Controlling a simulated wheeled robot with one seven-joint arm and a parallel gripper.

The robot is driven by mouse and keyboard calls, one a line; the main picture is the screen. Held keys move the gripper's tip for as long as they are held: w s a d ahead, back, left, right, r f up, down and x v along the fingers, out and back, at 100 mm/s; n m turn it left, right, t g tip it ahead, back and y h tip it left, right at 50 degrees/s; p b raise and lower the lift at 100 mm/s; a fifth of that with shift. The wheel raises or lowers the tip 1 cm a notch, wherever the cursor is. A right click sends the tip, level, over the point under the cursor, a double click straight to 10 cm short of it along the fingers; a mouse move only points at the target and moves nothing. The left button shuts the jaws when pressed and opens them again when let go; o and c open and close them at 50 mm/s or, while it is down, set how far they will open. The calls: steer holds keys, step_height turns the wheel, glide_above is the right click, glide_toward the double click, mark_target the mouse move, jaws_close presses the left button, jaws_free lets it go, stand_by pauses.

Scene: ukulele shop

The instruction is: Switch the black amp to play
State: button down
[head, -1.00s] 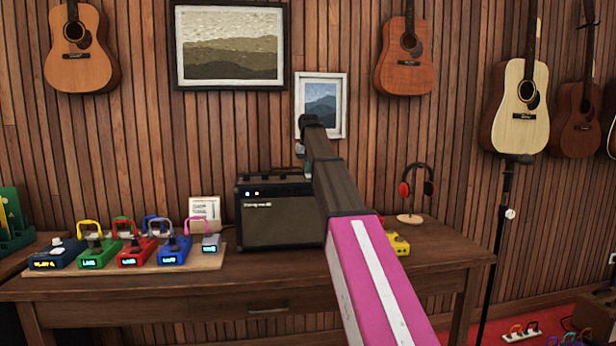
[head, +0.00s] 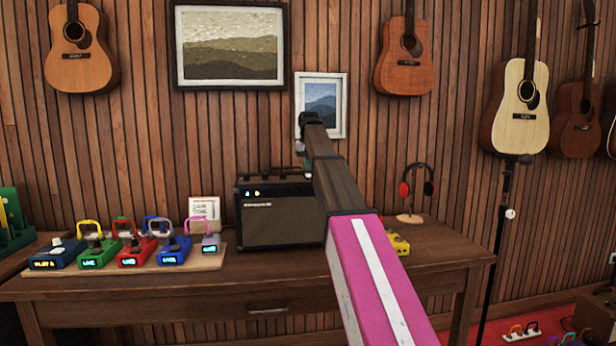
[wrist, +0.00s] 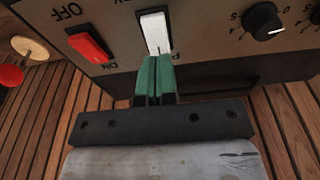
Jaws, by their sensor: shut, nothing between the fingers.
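The black amp (head: 277,222) stands on the wooden table, its right part hidden behind my arm in the head view. In the wrist view its control panel (wrist: 212,30) shows a white rocker switch (wrist: 155,32), a red switch (wrist: 88,44) marked OFF and ON, and a black knob (wrist: 264,21). The labels by the white switch are mostly hidden or cut off. My gripper (wrist: 155,62) is shut and empty, its green fingertips at the lower end of the white switch. I cannot tell whether they touch it or which way the switch is set.
Several coloured pedals (head: 133,252) sit on a board left of the amp, with a small card (head: 205,209) behind. A yellow pedal (head: 397,245) and headphones on a stand (head: 412,190) are to the right. A microphone stand (head: 508,215) stands right of the table.

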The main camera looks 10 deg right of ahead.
steer(key=shift+r, duration=2.7)
steer(key=shift+s, duration=0.1)
